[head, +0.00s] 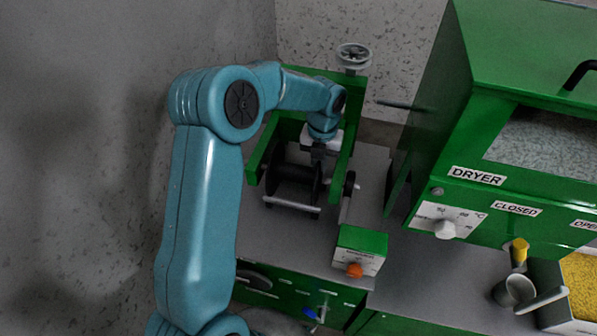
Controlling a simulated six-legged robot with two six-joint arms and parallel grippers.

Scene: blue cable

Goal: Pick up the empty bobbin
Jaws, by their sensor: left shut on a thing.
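The black bobbin (293,182) sits between the green side walls of a winder frame (347,145). It has dark round flanges and shows no cable on its core. My left arm comes in from the left and reaches over the frame. My left gripper (316,157) points down at the bobbin's right flange and is shut on the bobbin. The fingertips are small and dark against the black bobbin, so the exact contact is hard to see. My right gripper is out of view.
A grey handwheel (353,55) stands behind the frame. A small green control box (361,250) with an orange knob is in front. The large green dryer (520,60) stands close on the right. A metal cup (513,291) and a bin of yellow granules (582,280) are at lower right.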

